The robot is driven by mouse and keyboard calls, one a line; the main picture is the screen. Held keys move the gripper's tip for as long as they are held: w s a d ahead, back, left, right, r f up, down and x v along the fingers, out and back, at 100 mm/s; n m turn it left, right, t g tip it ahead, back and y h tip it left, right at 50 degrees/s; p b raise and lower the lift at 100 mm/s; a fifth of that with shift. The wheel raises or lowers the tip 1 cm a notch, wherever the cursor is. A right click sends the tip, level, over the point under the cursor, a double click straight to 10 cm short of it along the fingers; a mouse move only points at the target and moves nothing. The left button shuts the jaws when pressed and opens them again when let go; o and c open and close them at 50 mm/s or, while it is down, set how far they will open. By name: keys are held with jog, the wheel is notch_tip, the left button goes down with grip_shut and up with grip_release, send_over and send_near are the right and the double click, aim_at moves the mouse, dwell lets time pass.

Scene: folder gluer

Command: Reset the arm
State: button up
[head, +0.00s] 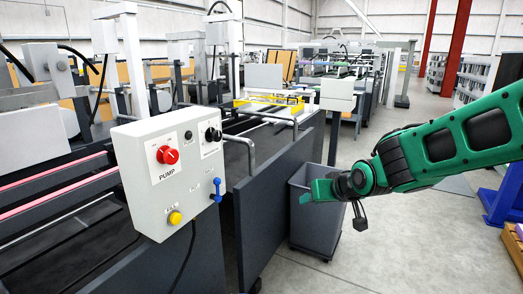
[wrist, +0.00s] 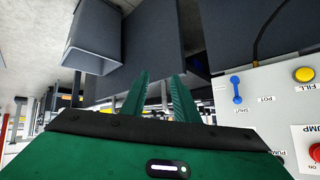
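My green arm (head: 440,145) reaches in from the right in the head view. My gripper (head: 306,194) points left, in front of a grey bin and to the right of the control box. In the wrist view my gripper (wrist: 160,85) shows two green fingers set apart with an empty gap between them. Nothing is held.
The white control box (head: 175,170) carries a red knob (head: 167,155), a black knob (head: 213,134), a blue lever (head: 216,190) and a yellow button (head: 174,218). The grey bin (head: 312,228) stands beside the machine's dark panel (head: 278,195). Open floor (head: 400,250) lies at right.

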jog(key=s+d+f+m+g+h, duration=0.1)
jog(key=s+d+m+g+h, duration=0.1)
jog(key=s+d, duration=0.6)
jog(key=s+d+f+m+g+h, duration=0.15)
jog(key=s+d, duration=0.35)
jog(key=d, duration=0.6)
jog(key=s+d+m+g, duration=0.2)
jog(key=s+d, duration=0.2)
jog(key=s, duration=0.7)
jog(key=s+d+m+g, duration=0.3)
jog(key=s, duration=0.8)
jog(key=shift+s+d+f, duration=0.3)
jog(key=shift+d, duration=0.05)
jog(key=shift+g, duration=0.25)
